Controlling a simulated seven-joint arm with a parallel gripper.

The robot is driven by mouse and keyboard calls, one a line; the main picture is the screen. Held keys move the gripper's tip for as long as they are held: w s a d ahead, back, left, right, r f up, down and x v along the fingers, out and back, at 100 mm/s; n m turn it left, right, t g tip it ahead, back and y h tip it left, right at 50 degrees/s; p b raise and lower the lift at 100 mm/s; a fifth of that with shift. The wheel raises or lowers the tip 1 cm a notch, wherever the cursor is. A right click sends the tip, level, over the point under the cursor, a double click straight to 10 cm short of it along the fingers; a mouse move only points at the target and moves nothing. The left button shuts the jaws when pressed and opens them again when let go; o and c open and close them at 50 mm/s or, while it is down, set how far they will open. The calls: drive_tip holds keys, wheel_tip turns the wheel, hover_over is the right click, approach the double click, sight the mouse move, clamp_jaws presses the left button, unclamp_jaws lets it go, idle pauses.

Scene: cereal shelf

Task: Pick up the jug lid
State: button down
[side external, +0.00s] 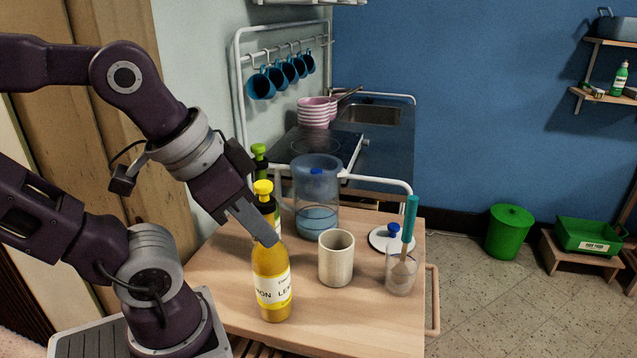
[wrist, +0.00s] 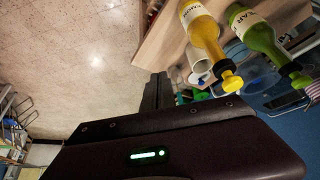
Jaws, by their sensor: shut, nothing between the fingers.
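The jug lid (side external: 385,243), a pale round disc with a blue knob (side external: 393,230), lies on the wooden table at the right, behind the glass with the teal-handled brush. My gripper (side external: 270,240) is shut and empty, pointing down and right, and overlaps the yellow lemon bottle's neck in the side view; I cannot tell whether they touch. The lid is well to its right.
The lemon bottle (side external: 271,285), a green bottle (side external: 259,152), a beige cup (side external: 336,262) and the brush glass (side external: 401,277) crowd the table (side external: 225,262). A white rail (side external: 395,183) runs along its back. The front right of the tabletop is clear.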

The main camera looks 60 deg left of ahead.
drive_tip(key=c, duration=1)
unclamp_jaws()
drive_tip(key=w+a+r+m, duration=0.1)
drive_tip(key=w+a+r, duration=0.15)
drive_tip(key=w, duration=0.95)
drive_tip(key=m+g+h, duration=0.1)
drive_tip(key=m+g, duration=0.1)
drive_tip(key=m, duration=0.1)
hover_over(394, 225)
drive_tip(key=s, duration=0.1)
wheel_tip(394, 225, down, 20)
drive_tip(key=shift+s+f, duration=0.15)
drive_tip(key=shift+f, duration=0.05)
drive_tip(key=shift+m, duration=0.3)
drive_tip(key=x, duration=0.5)
drive_tip(key=s+x, duration=0.1)
drive_tip(key=x, duration=0.2)
drive_tip(key=shift+s+a+f, duration=0.15)
drive_tip(key=shift+a, duration=0.1)
